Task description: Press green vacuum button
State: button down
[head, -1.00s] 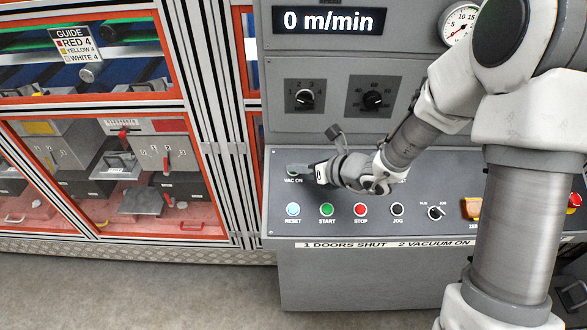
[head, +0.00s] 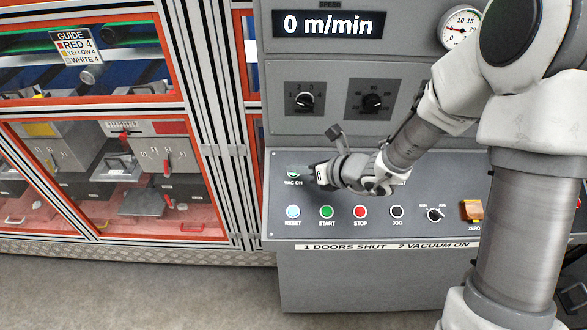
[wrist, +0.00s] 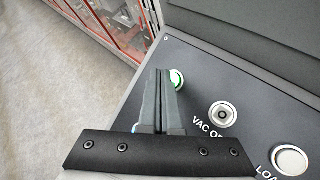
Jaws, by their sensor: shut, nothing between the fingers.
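The green vacuum button (head: 293,174), above the label VAC ON, sits at the upper left of the sloped grey control panel (head: 330,187). It looks bright green and is partly covered by my gripper (head: 296,168). In the wrist view the green button (wrist: 178,80) shows just right of my fingertips (wrist: 161,72). My gripper is shut and empty, its two fingers side by side. The fingertips are at or very close to the button; I cannot tell whether they touch it.
RESET (head: 293,211), START (head: 326,211) and STOP (head: 360,211) buttons form the lower row. The upright cabinet face with knobs (head: 305,100) rises behind the panel.

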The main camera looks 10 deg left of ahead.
jog(key=shift+r, duration=0.1)
jog(key=shift+s+d+r+p, duration=0.1)
jog(key=shift+s+r+p, duration=0.3)
jog(key=shift+r, duration=0.35)
jog(key=shift+s+d+r+p, duration=0.1)
jog(key=shift+s+r+p, duration=0.15)
jog(key=shift+r+p, duration=0.35)
jog(key=shift+s+r+p, duration=0.3)
jog(key=shift+r+p, duration=0.05)
jog(key=shift+r, duration=0.5)
jog(key=s+d+r+n+g+h, duration=0.15)
jog(key=s+d+r+n, duration=0.35)
jog(key=s+r+n, duration=0.75)
jog(key=s+d+r+n+h, duration=0.1)
jog(key=s+d+n+h, duration=0.1)
jog(key=d+n, duration=0.3)
jog(key=s+d+r+n+t+h, duration=0.1)
jog(key=d+n+h, duration=0.3)
jog(key=d, duration=0.5)
jog(key=s+d+r+n+t+h, duration=0.1)
jog(key=s+d+r+n+h, duration=0.1)
jog(key=d+n, duration=0.3)
jog(key=shift+s+d+r+n+h, duration=0.35)
jog(key=shift+d+r+h, duration=0.15)
jog(key=shift+d, duration=0.4)
